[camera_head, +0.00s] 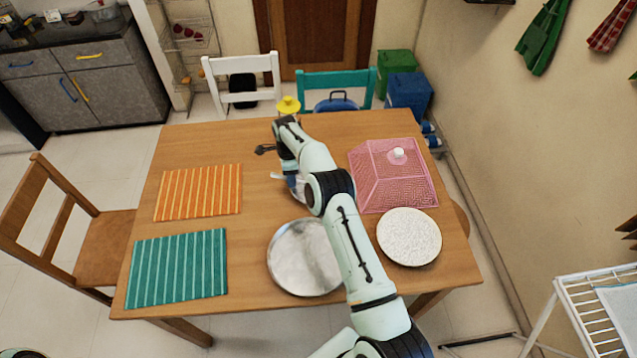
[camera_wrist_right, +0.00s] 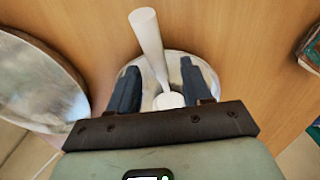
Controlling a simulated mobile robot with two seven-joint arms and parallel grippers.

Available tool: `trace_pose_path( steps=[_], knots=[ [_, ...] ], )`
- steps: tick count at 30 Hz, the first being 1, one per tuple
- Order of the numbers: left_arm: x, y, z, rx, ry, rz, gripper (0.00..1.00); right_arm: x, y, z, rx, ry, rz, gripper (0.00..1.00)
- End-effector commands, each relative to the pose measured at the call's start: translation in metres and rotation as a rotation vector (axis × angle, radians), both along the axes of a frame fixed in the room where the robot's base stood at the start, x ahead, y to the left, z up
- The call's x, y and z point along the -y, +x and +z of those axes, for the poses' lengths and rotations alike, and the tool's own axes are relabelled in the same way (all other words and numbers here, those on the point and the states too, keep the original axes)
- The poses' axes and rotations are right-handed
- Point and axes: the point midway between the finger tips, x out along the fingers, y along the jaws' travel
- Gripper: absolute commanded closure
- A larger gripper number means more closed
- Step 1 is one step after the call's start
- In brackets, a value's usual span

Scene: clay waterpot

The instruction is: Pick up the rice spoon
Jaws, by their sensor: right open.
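The white rice spoon (camera_wrist_right: 148,40) shows in the right wrist view, its wide end toward the top and its narrow part running down between my fingers. It lies over a small round metal dish (camera_wrist_right: 205,70). A round white piece shows at its lower end; I cannot tell if it is part of the spoon. In the head view a small white bit of the spoon (camera_head: 277,175) shows beside my right gripper (camera_head: 292,183). My right gripper is open, its two dark fingers (camera_wrist_right: 160,75) on either side of the spoon's narrow part.
A large metal tray (camera_head: 290,258) lies near the front edge, with a white textured plate (camera_head: 409,237) and pink mesh cover (camera_head: 405,180) to the right. Orange (camera_head: 199,192) and teal (camera_head: 177,268) mats lie left. A yellow-topped jar (camera_head: 288,105) stands at the back.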

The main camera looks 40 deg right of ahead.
Motion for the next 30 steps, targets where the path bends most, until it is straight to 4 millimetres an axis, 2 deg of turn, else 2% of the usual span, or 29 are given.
trace_pose_path(
  steps=[11,12,16,17,30],
  knots=[
    [0.0000,0.0000,0.0000,0.000,0.000,0.000,0.57,-0.0001,0.0000,-0.0022,0.000,0.000,0.001,0.51],
    [0.0000,0.0000,0.0000,0.000,0.000,0.000,0.57,-0.0001,0.0000,-0.0022,0.000,0.000,0.000,0.54],
    [0.0000,0.0000,0.0000,0.000,0.000,0.000,0.57,-0.0001,0.0000,-0.0022,0.000,0.000,0.000,0.97],
    [0.0000,0.0000,0.0000,0.000,0.000,0.000,0.57,-0.0002,0.0001,-0.0022,0.000,0.000,0.000,1.00],
    [0.0000,0.0000,0.0000,0.000,0.000,0.000,0.57,-0.0002,0.0005,0.0043,0.003,0.001,0.000,1.00]
  ],
)
